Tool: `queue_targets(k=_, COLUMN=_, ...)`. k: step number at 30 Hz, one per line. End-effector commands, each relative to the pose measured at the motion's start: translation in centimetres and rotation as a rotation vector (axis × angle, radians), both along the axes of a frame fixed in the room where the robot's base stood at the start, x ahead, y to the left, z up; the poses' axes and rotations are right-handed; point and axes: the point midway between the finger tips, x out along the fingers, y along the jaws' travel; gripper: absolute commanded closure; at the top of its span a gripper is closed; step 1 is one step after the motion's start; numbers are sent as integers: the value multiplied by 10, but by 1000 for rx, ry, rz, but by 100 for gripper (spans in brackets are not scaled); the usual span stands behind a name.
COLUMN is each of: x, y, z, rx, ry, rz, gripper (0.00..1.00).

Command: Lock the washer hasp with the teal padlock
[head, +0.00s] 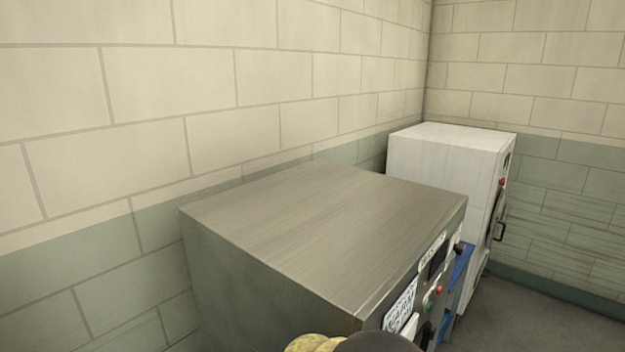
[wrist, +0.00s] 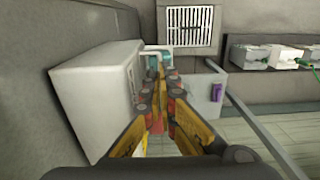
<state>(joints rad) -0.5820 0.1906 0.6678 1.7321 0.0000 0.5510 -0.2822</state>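Small teal patches (wrist: 154,69) show at and beside my gripper's fingertips in the wrist view, below a pale bar. They may be the teal padlock, but its outline is partly hidden by the fingers. My gripper (wrist: 161,75) has yellow, red and black fingers that run close together at the tips. I cannot tell if they are shut on the teal thing. In the head view a steel-grey machine (head: 330,235), likely the washer, has labels, buttons and a dark panel on its front. I cannot make out a hasp in either view.
A white machine (head: 440,160) with a dark door handle stands farther back in the head view. The wrist view shows a white box (wrist: 95,105) at left, a wall vent (wrist: 190,26), a purple object (wrist: 216,92) and a shelf at right with white boxes (wrist: 285,57).

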Motion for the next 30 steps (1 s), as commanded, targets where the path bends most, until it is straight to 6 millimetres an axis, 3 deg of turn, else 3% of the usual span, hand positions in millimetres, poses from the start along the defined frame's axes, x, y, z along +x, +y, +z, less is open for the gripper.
queue_targets(k=30, x=0, y=0, z=-29, rx=-1, ry=1, rz=0, gripper=100)
